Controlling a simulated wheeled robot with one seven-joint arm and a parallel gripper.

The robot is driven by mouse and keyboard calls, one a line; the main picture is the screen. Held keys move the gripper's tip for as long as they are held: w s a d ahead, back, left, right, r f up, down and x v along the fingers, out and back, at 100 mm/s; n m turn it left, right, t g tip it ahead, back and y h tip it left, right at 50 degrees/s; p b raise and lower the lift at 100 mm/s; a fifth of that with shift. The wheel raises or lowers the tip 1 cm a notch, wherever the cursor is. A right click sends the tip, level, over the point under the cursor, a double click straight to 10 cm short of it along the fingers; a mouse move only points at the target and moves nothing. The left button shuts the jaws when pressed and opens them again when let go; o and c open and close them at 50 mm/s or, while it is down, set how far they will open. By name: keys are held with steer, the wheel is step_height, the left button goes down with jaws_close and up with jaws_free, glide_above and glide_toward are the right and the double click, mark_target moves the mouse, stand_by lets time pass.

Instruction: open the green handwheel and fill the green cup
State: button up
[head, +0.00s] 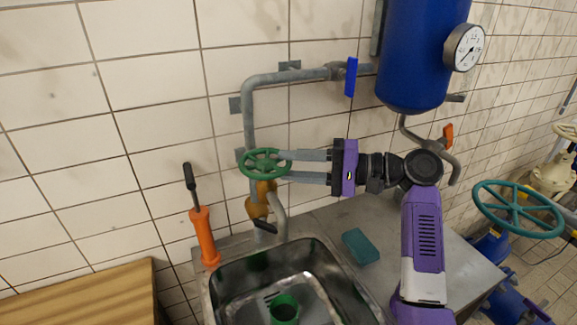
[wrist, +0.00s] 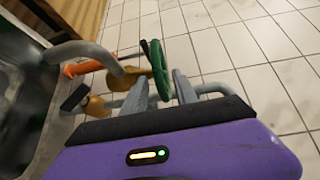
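The green handwheel (head: 264,163) sits on the brass valve (head: 258,199) of the wall pipe, above the sink. It also shows in the wrist view (wrist: 158,72). My gripper (head: 284,166) reaches in from the right, its two grey fingers apart at the wheel's right side. In the wrist view the fingers (wrist: 160,84) stand apart with the wheel between and just beyond their tips; I cannot tell whether they touch it. The green cup (head: 285,310) stands in the sink (head: 334,272), partly cut off by the lower picture edge. I see no water flowing.
A grey spout (head: 281,219) bends down beside the valve. An orange-handled tool (head: 203,235) stands left of the sink. A teal sponge (head: 360,246) lies on the steel counter. A blue tank (head: 418,50) with a gauge hangs above; a blue lever (head: 351,76) and teal wheel (head: 517,209) are nearby.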

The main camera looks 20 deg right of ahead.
mark_target(278, 161)
steer(key=b+v, duration=0.1)
steer(key=v, duration=0.5)
steer(key=shift+s+d, duration=0.2)
steer(key=shift+d, duration=0.05)
steer(key=shift+f, duration=0.1)
stand_by(1.0)
steer(key=shift+w+a+f+m+t+h+b, duration=0.1)
steer(key=shift+w+a+m+t+h+b, duration=0.2)
steer(key=shift+w+a+m+t+h, duration=0.7)
steer(key=shift+w+a+f+m+t+h+b, duration=0.1)
steer(key=shift+w+a+m+t+h+b, duration=0.3)
steer(key=shift+w+a, duration=1.1)
steer(key=shift+w+a+f+m+t+h+b, duration=0.15)
steer(key=shift+w+a+m+t+h, duration=0.55)
steer(key=shift+w+a+t+h, duration=0.4)
steer(key=shift+w+a, duration=0.1)
jaws_close()
